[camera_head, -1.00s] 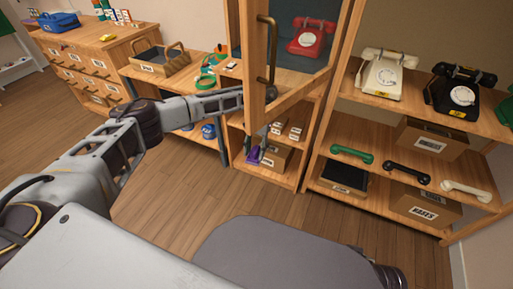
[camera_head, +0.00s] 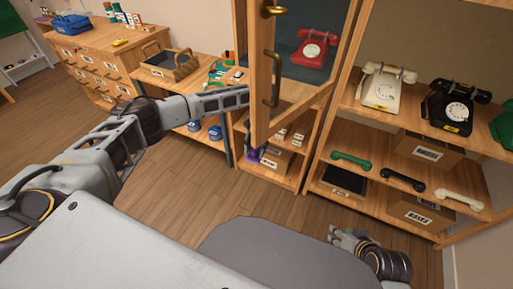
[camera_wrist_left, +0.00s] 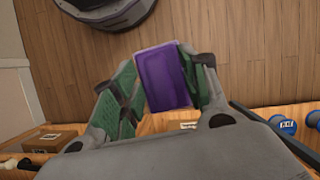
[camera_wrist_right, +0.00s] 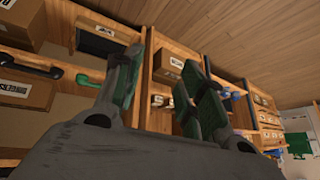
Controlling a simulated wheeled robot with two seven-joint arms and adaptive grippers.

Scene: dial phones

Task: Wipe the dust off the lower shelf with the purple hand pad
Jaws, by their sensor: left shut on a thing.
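The purple hand pad (camera_wrist_left: 166,78) is between the green-lined fingers of my left gripper (camera_wrist_left: 168,70), which is shut on it. In the head view only a small part of the pad (camera_head: 252,154) shows, at the left front of the narrow cabinet's lower shelf (camera_head: 282,177); whether it touches the shelf I cannot tell. The open glazed door (camera_head: 262,110) hides most of that gripper. No dust can be made out. My right gripper (camera_head: 347,237) is low at the right, over the floor; in its wrist view (camera_wrist_right: 163,62) it is open and empty.
Small boxes (camera_head: 290,133) stand on the shelf above, and a cardboard box (camera_head: 275,158) is on the lower shelf. The door's handle (camera_head: 272,82) faces me. Shelves of phones (camera_head: 385,85) and handsets (camera_head: 402,180) are at the right.

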